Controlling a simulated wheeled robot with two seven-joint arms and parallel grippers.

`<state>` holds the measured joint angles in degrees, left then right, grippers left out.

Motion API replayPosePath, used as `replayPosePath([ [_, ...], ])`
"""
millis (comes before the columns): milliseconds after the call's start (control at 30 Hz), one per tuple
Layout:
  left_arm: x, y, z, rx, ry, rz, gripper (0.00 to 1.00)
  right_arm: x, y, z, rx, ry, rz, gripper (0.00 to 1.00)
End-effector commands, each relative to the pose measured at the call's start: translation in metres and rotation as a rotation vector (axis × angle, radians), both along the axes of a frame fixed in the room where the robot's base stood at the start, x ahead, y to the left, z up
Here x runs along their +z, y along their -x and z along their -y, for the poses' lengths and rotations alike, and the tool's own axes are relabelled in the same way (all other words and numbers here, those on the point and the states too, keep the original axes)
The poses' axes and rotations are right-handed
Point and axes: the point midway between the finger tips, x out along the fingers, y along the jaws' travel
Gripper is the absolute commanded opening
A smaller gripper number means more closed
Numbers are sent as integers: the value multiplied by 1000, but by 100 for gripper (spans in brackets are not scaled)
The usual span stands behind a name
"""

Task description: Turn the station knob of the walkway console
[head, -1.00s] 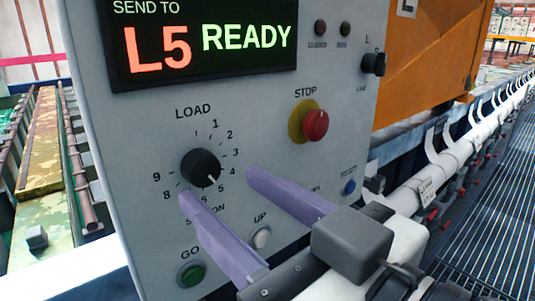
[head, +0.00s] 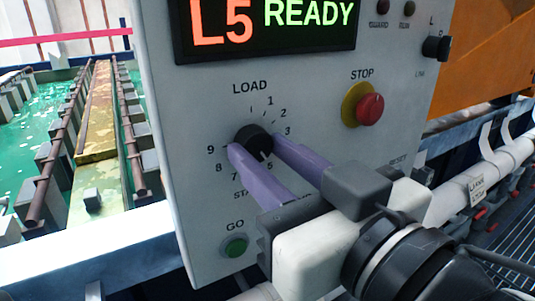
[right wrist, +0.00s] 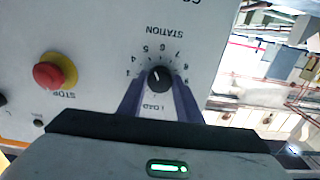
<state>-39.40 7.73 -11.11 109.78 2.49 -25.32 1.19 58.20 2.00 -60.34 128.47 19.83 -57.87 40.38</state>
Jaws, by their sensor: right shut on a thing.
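The station knob (head: 253,138) is a round black dial on the grey walkway console (head: 205,120), with numbers around it. Its white pointer line faces lower right, near the 5. My right gripper (head: 256,148) has its two purple fingers on either side of the knob, shut on it. In the right wrist view the knob (right wrist: 159,77) sits between the fingertips, and the fingers cover part of the dial face. The display (head: 265,25) reads L5 in red and READY in green. My left gripper is not in view.
A red stop button (head: 369,109) on a yellow base is right of the knob. A green GO button (head: 235,247) is below it. A small black selector (head: 436,48) is near the right edge. Green tanks lie at the left, and a grated walkway (head: 500,250) at the right.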

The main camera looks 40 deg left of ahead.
Motion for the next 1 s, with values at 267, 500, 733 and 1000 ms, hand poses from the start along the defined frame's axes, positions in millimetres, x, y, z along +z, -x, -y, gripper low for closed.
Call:
replayPosePath([
  [267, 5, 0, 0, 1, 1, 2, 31, 1, 0, 0, 2, 28, 67, 9],
  [500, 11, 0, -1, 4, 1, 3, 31, 1, 0, 0, 1, 89, 211, 9],
  [733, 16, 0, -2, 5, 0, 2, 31, 1, 0, 0, 2, 145, 351, 9],
  [1000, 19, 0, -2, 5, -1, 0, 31, 1, 0, 1, 1, 188, 456, 9],
])
